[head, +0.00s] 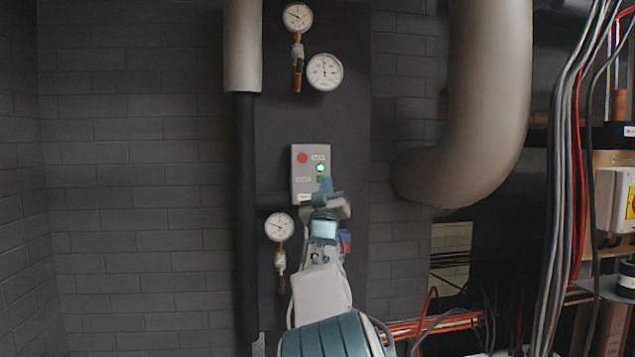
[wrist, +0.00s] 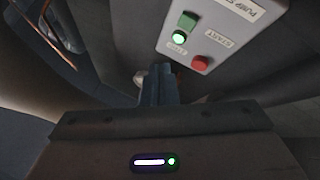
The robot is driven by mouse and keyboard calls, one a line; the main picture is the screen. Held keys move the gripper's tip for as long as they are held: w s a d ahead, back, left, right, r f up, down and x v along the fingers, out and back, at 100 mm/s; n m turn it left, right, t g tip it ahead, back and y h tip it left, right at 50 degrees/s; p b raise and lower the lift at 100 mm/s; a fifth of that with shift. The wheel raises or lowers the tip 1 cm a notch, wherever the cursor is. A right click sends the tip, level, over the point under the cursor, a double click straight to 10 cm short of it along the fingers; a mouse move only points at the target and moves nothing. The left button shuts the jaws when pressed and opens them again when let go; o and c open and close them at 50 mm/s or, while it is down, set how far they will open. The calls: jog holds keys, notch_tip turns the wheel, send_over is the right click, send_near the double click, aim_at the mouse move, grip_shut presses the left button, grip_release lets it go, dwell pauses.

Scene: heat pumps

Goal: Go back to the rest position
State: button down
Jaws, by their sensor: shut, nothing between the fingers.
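My gripper (head: 325,186) is in front of the lower right part of a grey control box on the wall in the head view. In the wrist view my gripper (wrist: 158,72) has its fingers together with nothing between them. The control box (head: 298,171) has a red button (head: 302,158), a green lit lamp (head: 320,168) and a green button, partly behind my gripper. In the wrist view the box (wrist: 222,30) is at the upper right, apart from the fingers in the picture. Whether the fingertips touch the box cannot be told.
Round gauges (head: 324,72) hang above the box, and another gauge (head: 279,227) is below it to the left. A thick grey pipe (head: 490,100) bends in at the right. Cables (head: 565,170) hang farther right. The block wall (head: 140,180) at left is clear.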

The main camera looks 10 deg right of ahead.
jog(key=s+d+f+m+g+y, duration=0.1)
jog(key=s+d+f+g+y, duration=0.15)
jog(key=s+f+g, duration=0.35)
jog(key=s+d+f+m+g+y, duration=0.1)
jog(key=s+d+f+g, duration=0.2)
jog(key=f, duration=0.5)
jog(key=s+a+f+g, duration=0.2)
jog(key=s+f+g, duration=0.2)
jog(key=s, duration=0.9)
jog(key=s+a+f+g+y, duration=0.1)
jog(key=s+f+g, duration=0.3)
jog(key=s+f, duration=0.7)
jog(key=s+a+f+g+y, duration=0.1)
jog(key=s+a+f+g, duration=0.2)
jog(key=s+f, duration=0.5)
jog(key=s+g, duration=0.1)
jog(key=s, duration=0.7)
jog(key=shift+a+n, duration=0.2)
jog(key=shift+n, duration=0.2)
jog(key=shift+s+y, duration=0.15)
jog(key=shift+y, duration=0.1)
